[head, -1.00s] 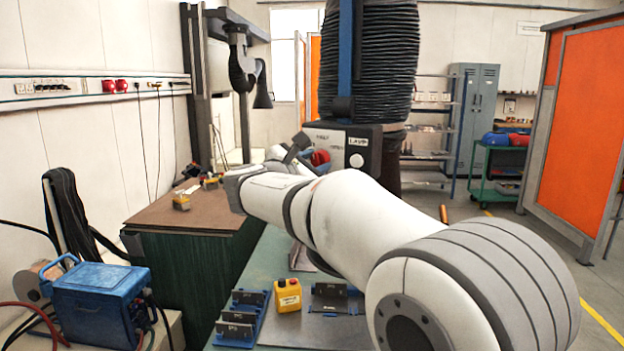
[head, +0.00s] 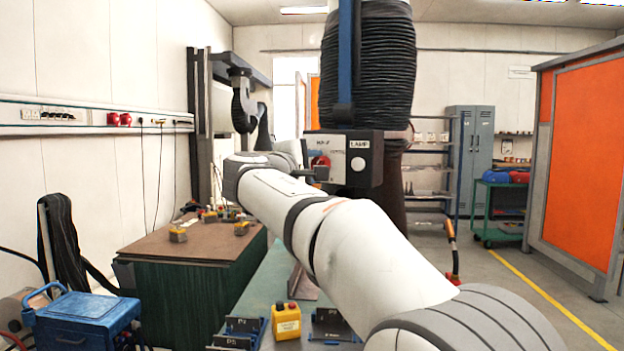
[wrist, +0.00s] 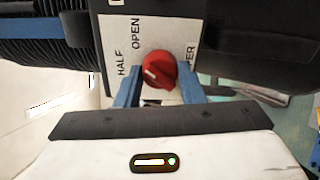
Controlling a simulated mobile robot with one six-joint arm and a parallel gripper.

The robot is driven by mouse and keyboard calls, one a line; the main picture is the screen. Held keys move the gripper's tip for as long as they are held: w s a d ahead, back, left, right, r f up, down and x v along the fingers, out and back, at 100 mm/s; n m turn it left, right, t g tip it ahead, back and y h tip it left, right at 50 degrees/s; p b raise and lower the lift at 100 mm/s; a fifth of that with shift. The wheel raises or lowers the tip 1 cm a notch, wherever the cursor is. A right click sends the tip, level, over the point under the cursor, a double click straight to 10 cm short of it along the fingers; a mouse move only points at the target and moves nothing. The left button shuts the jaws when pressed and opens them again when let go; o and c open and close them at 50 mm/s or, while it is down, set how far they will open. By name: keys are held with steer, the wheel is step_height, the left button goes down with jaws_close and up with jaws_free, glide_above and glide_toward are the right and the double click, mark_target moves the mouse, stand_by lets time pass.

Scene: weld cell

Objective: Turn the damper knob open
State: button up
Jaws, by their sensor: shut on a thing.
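The red damper knob (wrist: 158,70) sits on a pale label plate (wrist: 116,40) that reads HALF and OPEN, with another word partly hidden. It has a short white mark on its face; I cannot tell exactly which label it points at. My gripper (wrist: 157,88) has its two blue fingers on either side of the knob and is shut on it. In the head view the knob (head: 319,161) shows as a small red spot on the dark control box (head: 372,146) under the black ribbed duct. My arm hides part of that box's front.
A round white lamp button (head: 358,163) is right of the knob. Below my arm, a yellow box with a red button (head: 286,322) stands on the green bench (head: 262,288) among dark fixtures. A brown-topped table (head: 175,245) is at left. An orange screen (head: 582,150) stands at right.

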steer(key=shift+f+m+b, duration=0.1)
steer(key=shift+m+b, duration=0.4)
steer(key=shift+m, duration=0.3)
steer(key=o, duration=1)
steer(key=v, duration=0.7)
steer(key=shift+s, duration=0.35)
